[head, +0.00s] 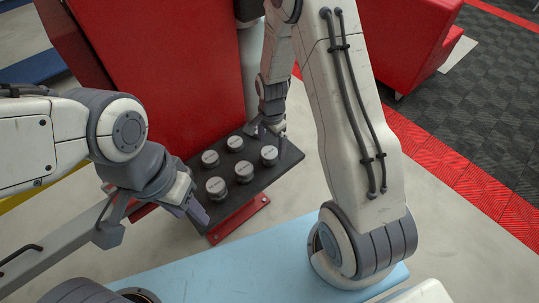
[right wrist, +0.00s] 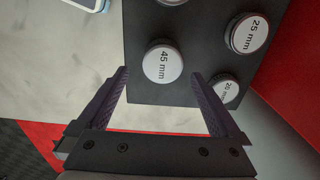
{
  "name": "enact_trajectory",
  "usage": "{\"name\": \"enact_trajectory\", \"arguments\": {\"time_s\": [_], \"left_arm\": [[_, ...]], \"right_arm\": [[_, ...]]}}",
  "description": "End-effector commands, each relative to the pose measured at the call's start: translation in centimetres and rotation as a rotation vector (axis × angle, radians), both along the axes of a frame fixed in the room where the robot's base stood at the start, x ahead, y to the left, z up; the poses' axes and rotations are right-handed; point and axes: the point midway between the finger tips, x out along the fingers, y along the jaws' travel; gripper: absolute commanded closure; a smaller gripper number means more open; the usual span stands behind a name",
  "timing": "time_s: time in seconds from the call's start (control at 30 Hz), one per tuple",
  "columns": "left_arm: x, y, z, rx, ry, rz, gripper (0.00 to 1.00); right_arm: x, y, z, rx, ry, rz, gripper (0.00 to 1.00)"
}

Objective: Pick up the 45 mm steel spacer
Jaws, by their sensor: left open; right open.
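The fingers are open, with a gap on each side, and hold nothing. In the head view, my right gripper (head: 265,132) is at the plate's far edge. My left gripper (head: 191,203) is open and empty at the plate's left side.
The 25 mm spacer (right wrist: 247,33) and the 20 mm spacer (right wrist: 225,91) stand to the right in the right wrist view. The plate sits on a red base (head: 240,218) beside a red machine (head: 165,70). A light blue surface (head: 235,268) lies in front.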

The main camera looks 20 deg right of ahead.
Motion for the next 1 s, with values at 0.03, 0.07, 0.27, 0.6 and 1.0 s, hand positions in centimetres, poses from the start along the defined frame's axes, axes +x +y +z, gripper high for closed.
{"name": "enact_trajectory", "arguments": {"time_s": [0.03, 0.07, 0.27, 0.6, 1.0], "left_arm": [[0.0, 0.0, 0.2, 0.0, 0.0, 0.0, 0.53], [0.0, 0.0, 0.3, 0.0, 0.0, 0.0, 0.53], [0.0, 0.0, 0.6, 0.0, 0.0, 0.0, 0.53], [0.0, 0.0, 0.6, 0.0, 0.0, 0.0, 0.53], [0.0, 0.0, 0.6, 0.0, 0.0, 0.0, 0.53]], "right_arm": [[-0.1, 0.2, -0.6, 0.001, 0.004, 0.002, 0.0], [-0.1, 0.3, -1.0, 0.0, 0.005, 0.002, 0.0], [0.1, 0.7, -3.9, 0.001, 0.004, 0.001, 0.0], [0.2, 0.7, -4.7, 0.0, 0.001, 0.001, 0.0], [0.2, 0.7, -4.6, 0.0, 0.0, 0.001, 1.0]]}}
